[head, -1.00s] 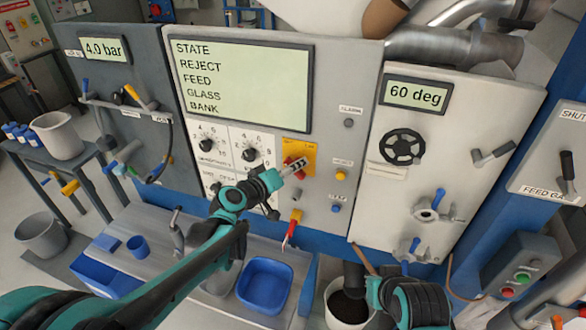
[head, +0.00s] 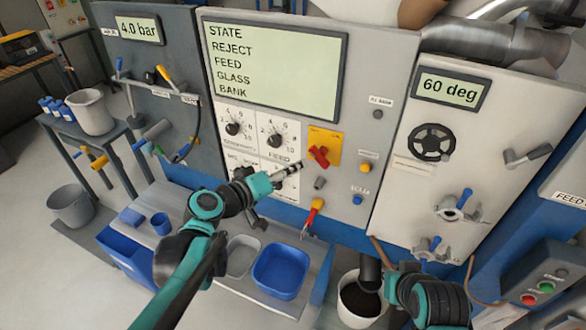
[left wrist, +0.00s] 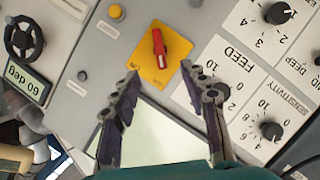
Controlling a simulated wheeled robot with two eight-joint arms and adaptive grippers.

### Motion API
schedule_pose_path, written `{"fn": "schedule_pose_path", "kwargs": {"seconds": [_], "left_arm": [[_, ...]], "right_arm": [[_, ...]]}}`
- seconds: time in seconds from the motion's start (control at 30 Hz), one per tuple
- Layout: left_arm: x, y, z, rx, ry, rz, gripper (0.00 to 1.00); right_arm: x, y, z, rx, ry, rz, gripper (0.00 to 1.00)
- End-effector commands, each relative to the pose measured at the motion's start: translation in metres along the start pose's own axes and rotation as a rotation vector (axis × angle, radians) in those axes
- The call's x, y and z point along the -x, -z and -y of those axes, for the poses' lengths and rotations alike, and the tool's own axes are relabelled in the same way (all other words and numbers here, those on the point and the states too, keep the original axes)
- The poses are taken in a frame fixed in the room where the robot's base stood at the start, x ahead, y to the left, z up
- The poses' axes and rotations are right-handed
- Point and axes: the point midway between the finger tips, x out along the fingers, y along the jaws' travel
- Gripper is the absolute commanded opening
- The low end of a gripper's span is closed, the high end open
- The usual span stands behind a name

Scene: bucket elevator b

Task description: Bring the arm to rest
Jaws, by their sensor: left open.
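My left arm reaches in from the left in the head view. Its gripper (head: 290,171) is in front of the control panel, just left of and below a red rotary switch (head: 318,155) on a yellow plate. In the left wrist view the two fingers of the left gripper (left wrist: 160,73) are apart with nothing between them. The red switch (left wrist: 158,48) and yellow plate (left wrist: 150,72) show beyond the fingertips. Part of my right arm (head: 432,300) shows at the lower right of the head view; its gripper is not visible.
The panel carries a display (head: 275,68), dials and buttons. Below it are a red-handled tool (head: 314,213), a blue tray (head: 281,270) and a bucket of dark material (head: 360,300). A handwheel (head: 432,142) and blue-handled valves (head: 463,200) are at right.

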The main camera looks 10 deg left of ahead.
Motion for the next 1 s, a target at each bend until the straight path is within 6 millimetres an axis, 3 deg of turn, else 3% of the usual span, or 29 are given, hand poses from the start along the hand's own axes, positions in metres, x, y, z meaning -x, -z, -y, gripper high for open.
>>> {"fn": "schedule_pose_path", "kwargs": {"seconds": [0.33,0.47,0.6,0.73,0.9,1.0], "left_arm": [[0.0,-0.003,0.001,-0.003,0.004,0.004,0.44],[0.009,-0.036,0.02,-0.053,0.066,0.063,0.44],[0.036,-0.109,0.071,-0.17,0.234,0.197,0.44],[0.075,-0.166,0.13,-0.285,0.432,0.307,0.44],[0.121,-0.202,0.186,-0.393,0.642,0.379,0.44],[0.136,-0.207,0.202,-0.427,0.708,0.393,0.44]], "right_arm": [[-0.001,-0.001,0.0,0.0,0.0,0.0,0.0],[-0.016,-0.012,0.0,0.0,0.0,0.0,0.0],[-0.047,-0.034,0.0,0.0,0.0,0.0,0.0],[-0.073,-0.052,0.0,0.0,0.0,0.0,0.0],[-0.093,-0.067,0.0,0.0,0.0,0.0,0.0],[-0.098,-0.07,0.0,0.0,0.0,0.0,0.0]]}}
